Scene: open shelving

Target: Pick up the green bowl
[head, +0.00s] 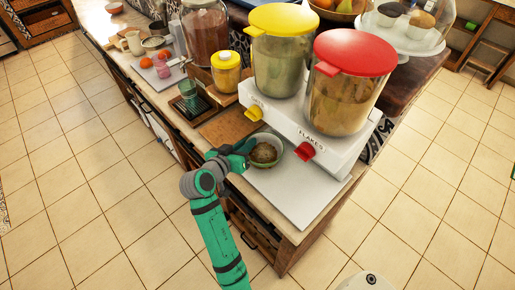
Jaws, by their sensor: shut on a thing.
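The green bowl (281,145) sits under the cereal dispenser at the counter's front edge, with a heap of brown food (264,153) inside. Its rim looks pale green. My gripper (248,156) reaches in from the left and is shut on the bowl's left rim. The fingertips are small and partly hidden against the bowl. I cannot tell whether the bowl touches the white base below it.
A dispenser (300,122) with yellow-lidded and red-lidded containers stands right behind the bowl. A wooden board (228,128), a green glass (188,90) and a yellow-lidded jar (226,72) are to the left. The tiled floor in front is clear.

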